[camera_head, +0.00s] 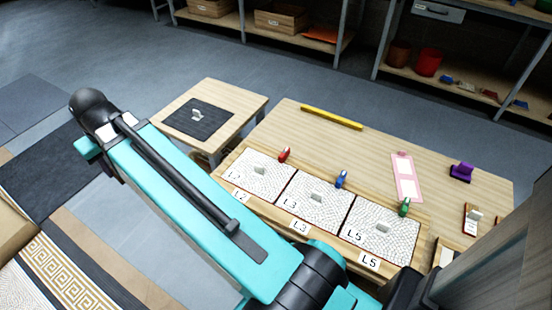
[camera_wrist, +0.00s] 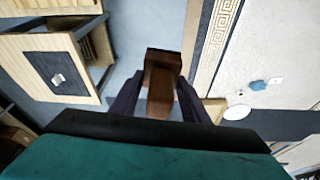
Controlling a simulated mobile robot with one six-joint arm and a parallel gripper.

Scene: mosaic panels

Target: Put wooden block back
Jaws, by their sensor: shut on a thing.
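My gripper (camera_wrist: 157,88) shows in the wrist view, with its two dark fingers shut on a brown wooden block (camera_wrist: 161,62). The block lies between the fingers and sticks out past their tips. It is held in the air, with grey floor behind it. In the head view neither the gripper nor the block can be made out; my teal arm fills much of the lower left. The spot where the block belongs cannot be told from these frames.
The wooden table (camera_head: 290,122) holds white textured panels (camera_head: 318,212), small coloured clamps, a yellow bar (camera_head: 331,118), a pink strip (camera_head: 406,178) and a purple item (camera_head: 462,172). A smaller table (camera_head: 252,97) bears a dark mat (camera_head: 185,126). Shelves stand behind; open floor lies between.

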